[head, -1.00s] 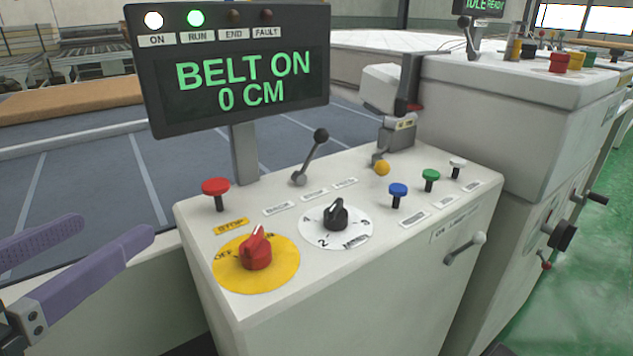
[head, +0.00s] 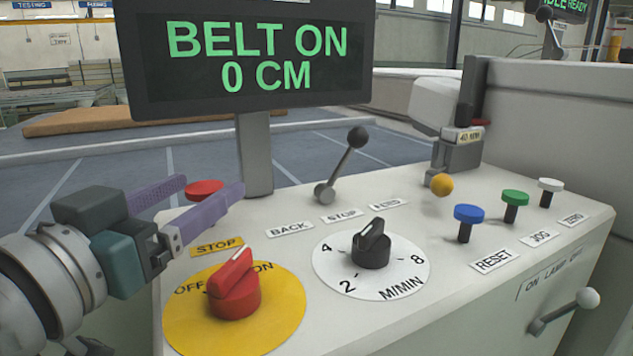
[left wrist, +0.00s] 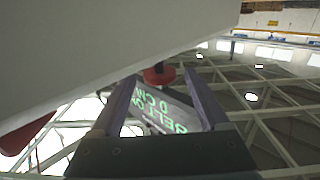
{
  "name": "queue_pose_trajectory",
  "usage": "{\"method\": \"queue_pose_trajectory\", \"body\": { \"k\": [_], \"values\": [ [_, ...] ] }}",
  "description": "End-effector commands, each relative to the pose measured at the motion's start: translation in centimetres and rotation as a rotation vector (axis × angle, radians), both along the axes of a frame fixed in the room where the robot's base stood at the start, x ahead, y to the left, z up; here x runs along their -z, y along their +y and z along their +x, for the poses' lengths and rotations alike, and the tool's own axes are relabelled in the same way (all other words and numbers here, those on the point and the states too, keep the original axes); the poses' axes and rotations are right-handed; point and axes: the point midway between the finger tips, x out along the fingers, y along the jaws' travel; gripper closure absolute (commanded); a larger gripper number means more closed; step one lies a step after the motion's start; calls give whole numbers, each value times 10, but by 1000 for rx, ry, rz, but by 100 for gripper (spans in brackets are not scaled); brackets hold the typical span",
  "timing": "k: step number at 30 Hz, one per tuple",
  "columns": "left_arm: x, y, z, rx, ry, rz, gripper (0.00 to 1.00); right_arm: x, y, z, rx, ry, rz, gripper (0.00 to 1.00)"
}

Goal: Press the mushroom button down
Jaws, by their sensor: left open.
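The red mushroom button (head: 204,188) stands at the left back of the console top, behind the yellow STOP label (head: 217,246). Its stem is hidden by my left gripper (head: 212,186). The left gripper comes in from the left, open and empty, with its two purple fingers apart and the red cap showing between them in the head view. In the left wrist view the red cap (left wrist: 158,76) shows between and beyond the fingertips. I cannot tell whether a finger touches it. My right gripper is not in view.
A red rotary knob (head: 233,287) on a yellow disc sits just in front of the gripper. A display (head: 255,60) reading BELT ON stands behind on a post (head: 258,150). A black-knobbed lever (head: 342,165), a speed dial (head: 372,245) and blue (head: 467,215), green and white buttons are to the right.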

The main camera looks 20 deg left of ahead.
Motion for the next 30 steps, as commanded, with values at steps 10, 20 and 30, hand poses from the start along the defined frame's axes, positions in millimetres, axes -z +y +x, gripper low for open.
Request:
{"method": "queue_pose_trajectory", "body": {
  "k": [10, 20, 30],
  "values": [
    [0, 1, 18, 0, 2, 0, 22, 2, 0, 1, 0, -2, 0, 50],
    [0, 1, 18, 0, 2, 0, 42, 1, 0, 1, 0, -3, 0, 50],
    [0, 1, 18, 0, 2, 0, 80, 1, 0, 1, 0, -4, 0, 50]
  ]
}}
